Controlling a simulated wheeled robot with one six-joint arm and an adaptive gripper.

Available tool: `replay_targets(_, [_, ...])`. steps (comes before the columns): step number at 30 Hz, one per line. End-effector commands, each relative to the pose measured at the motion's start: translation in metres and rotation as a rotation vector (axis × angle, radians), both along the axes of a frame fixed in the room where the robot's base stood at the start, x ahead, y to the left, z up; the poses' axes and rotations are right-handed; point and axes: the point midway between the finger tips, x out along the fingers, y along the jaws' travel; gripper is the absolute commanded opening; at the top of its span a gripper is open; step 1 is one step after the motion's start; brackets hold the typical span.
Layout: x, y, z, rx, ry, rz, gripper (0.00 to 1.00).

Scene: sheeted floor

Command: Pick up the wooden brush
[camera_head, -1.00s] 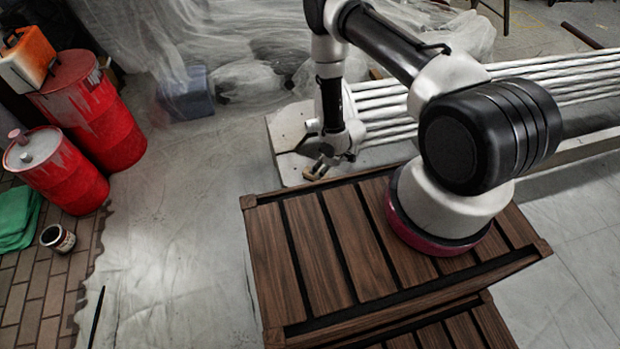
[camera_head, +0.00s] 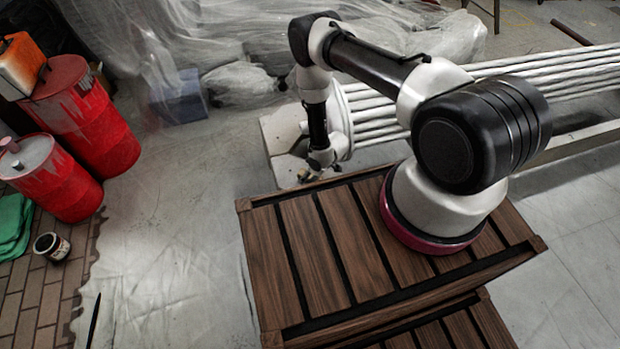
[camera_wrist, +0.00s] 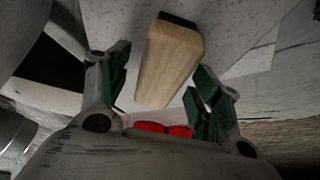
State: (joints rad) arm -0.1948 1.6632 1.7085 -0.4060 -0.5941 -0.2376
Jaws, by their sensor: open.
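The wooden brush (camera_wrist: 172,58) shows in the wrist view as a pale wooden block with a dark far end, on a light speckled surface. My gripper (camera_wrist: 160,82) is open, with its green-padded fingers on either side of the brush's near end. A gap shows between the brush and each finger. In the head view my gripper (camera_head: 318,165) is low over the pale slab, just beyond the far edge of the wooden crate. The brush is hard to make out there.
The slatted wooden crate (camera_head: 262,285) stands close to my gripper. A ribbed white column (camera_head: 385,113) lies behind it. Red barrels (camera_head: 95,125), a can (camera_head: 51,246) and green cloth (camera_head: 14,222) are at the left. The sheeted floor between is clear.

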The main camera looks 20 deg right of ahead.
Motion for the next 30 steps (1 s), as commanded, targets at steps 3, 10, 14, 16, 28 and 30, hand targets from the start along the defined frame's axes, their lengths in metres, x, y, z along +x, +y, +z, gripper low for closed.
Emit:
replay_targets(3, [-0.0001,-0.0001,-0.0017,0.000,0.000,0.000,0.64])
replay_targets(10, [0.0001,-0.0001,-0.0041,0.000,0.000,0.000,0.64])
replay_targets(14, [0.0001,-0.0001,-0.0041,0.000,0.000,0.000,0.64])
replay_targets(16, [0.0001,-0.0001,-0.0041,0.000,0.000,0.000,0.64])
replay_targets(28, [0.0000,-0.0001,-0.0040,0.000,0.000,0.000,0.13])
replay_targets(30, [0.0000,-0.0001,-0.0040,0.000,0.000,0.000,0.13])
